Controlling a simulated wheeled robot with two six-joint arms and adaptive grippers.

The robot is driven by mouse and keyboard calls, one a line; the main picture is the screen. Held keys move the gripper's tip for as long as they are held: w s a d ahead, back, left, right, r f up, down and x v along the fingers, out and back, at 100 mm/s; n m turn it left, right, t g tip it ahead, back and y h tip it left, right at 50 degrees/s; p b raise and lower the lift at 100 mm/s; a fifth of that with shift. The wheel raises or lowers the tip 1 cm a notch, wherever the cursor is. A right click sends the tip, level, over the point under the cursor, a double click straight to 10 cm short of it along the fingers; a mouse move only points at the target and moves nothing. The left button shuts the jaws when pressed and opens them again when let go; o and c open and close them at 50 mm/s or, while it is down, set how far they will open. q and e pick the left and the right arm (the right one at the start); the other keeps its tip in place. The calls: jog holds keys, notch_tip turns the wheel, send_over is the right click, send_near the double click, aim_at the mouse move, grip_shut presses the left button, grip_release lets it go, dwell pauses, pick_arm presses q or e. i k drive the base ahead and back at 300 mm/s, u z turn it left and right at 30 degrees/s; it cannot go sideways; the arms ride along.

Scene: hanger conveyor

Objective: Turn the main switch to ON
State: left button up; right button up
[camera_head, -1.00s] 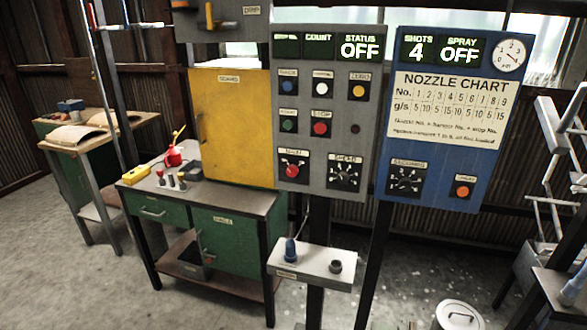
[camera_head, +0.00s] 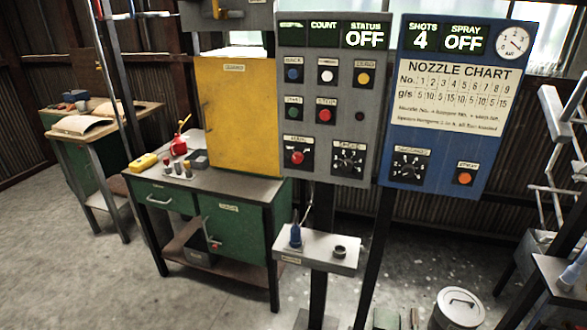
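The main switch (camera_head: 297,156) is a red knob on a black plate at the lower left of the grey control panel (camera_head: 342,122). Its label above seems to read MAIN. The panel's status display (camera_head: 366,35) reads OFF. The knob's exact angle is too small to tell. Neither of my grippers shows in the head view.
A blue panel (camera_head: 450,105) with a nozzle chart stands right of the grey panel. A yellow cabinet door (camera_head: 237,115) is at its left, above a green workbench (camera_head: 238,240). A small grey shelf (camera_head: 320,254) juts out below. A lidded bucket (camera_head: 458,308) stands on the floor.

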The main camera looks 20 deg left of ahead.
aim_at(298, 157)
jog(key=z, duration=0.15)
jog(key=k, duration=0.3)
jog(key=u, duration=0.75)
jog(key=i, duration=0.7)
jog(key=z, duration=0.75)
jog(key=i, duration=0.5)
jog(key=z, duration=0.5)
